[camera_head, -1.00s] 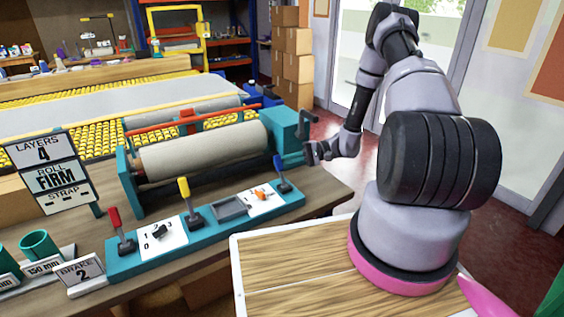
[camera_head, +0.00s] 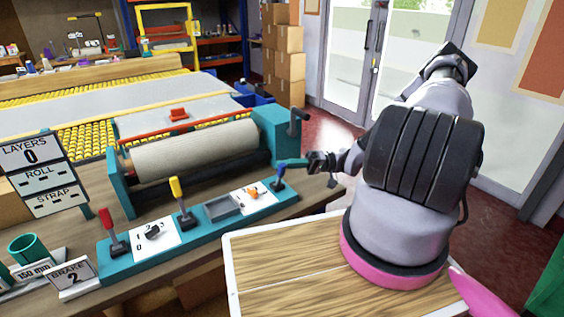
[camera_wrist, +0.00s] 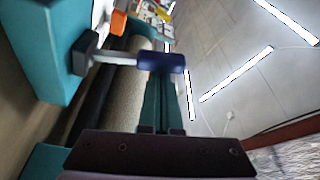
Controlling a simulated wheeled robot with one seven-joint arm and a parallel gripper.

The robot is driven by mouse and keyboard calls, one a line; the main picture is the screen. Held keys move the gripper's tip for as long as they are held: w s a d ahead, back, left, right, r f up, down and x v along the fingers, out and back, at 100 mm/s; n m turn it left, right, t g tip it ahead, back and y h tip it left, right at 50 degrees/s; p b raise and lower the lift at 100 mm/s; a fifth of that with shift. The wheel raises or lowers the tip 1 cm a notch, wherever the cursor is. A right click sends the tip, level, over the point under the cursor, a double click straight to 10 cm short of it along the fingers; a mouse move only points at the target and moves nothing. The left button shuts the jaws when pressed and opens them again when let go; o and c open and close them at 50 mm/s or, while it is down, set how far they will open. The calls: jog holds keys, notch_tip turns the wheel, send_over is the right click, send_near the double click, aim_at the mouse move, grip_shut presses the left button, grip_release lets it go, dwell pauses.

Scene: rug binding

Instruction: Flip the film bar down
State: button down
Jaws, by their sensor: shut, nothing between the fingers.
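A long red bar (camera_head: 188,126) runs along the back of the cream roll (camera_head: 195,150), between the machine's teal end housings. It is most likely the film bar; no label confirms this. My gripper (camera_head: 290,163) is at the right end of the control panel, beside the blue-handled lever (camera_head: 280,172). In the wrist view the teal fingers (camera_wrist: 160,92) are together and empty. Their tips are right at the lever's blue handle (camera_wrist: 161,62); I cannot tell whether they touch it. The roll lies beyond the lever there.
The teal control panel (camera_head: 203,218) also carries a red lever (camera_head: 108,225), a yellow lever (camera_head: 178,198) and a dial (camera_head: 152,232). A sign (camera_head: 32,170) reads LAYERS 0. A crank (camera_head: 297,121) stands at the right housing. A wooden-topped surface (camera_head: 285,262) lies in front.

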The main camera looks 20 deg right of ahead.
jog(key=shift+s+d+f+n+g+y, duration=0.15)
jog(key=shift+s+n, duration=0.25)
jog(key=shift+n, duration=0.25)
jog(key=shift+s+d+f+n+g+y, duration=0.15)
jog(key=shift+s+n, duration=0.2)
jog(key=shift+n, duration=0.3)
jog(key=shift+s+a, duration=0.1)
jog(key=shift+w+r, duration=0.25)
jog(key=shift+w, duration=0.15)
jog(key=w+d, duration=0.3)
jog(key=d, duration=0.6)
jog(key=shift+a+r, duration=0.1)
